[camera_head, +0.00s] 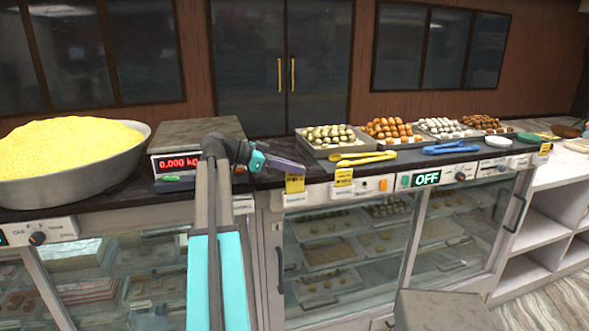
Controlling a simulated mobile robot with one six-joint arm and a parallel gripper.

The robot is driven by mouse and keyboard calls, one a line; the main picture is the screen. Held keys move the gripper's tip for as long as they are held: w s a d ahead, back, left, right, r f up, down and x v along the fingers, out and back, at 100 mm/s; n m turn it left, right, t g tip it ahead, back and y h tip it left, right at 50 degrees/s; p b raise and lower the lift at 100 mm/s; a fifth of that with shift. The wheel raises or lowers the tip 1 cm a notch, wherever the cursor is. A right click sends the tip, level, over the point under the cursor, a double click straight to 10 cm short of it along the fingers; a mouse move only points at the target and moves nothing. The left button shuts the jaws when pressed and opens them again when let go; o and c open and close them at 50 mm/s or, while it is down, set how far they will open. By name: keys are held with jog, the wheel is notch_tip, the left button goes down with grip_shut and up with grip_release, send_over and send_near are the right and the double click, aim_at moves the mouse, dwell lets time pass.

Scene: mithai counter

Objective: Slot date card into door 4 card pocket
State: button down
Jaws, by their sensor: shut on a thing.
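My gripper (298,167) is shut, reaching right from the arm's teal wrist, just above the counter's front edge. A yellow date card (294,184) is directly below the fingertips and appears to be held by them. It is upright against the front edge, above a small label strip. I cannot tell whether it sits in a pocket or in front of one. A second yellow card (343,177) stands upright on the same edge to the right. Another yellow card (545,148) is at the far right end. Door numbers are too small to read.
A scale (200,135) reading 0.000 kg and a large bowl (140,150) of yellow grains stand left. Trays of sweets (331,150), yellow tongs (362,158) and blue tongs (450,147) lie right. Below are glass display doors (325,235) with handles and an OFF panel (427,179).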

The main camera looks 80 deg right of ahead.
jog(key=shift+f+b, duration=0.9)
jog(key=shift+f, duration=0.3)
dwell(0.4)
jog(key=c, duration=1.4)
grip_release()
jog(key=shift+r, duration=0.1)
jog(key=shift+r+p, duration=0.8)
jog(key=shift+r, duration=2.6)
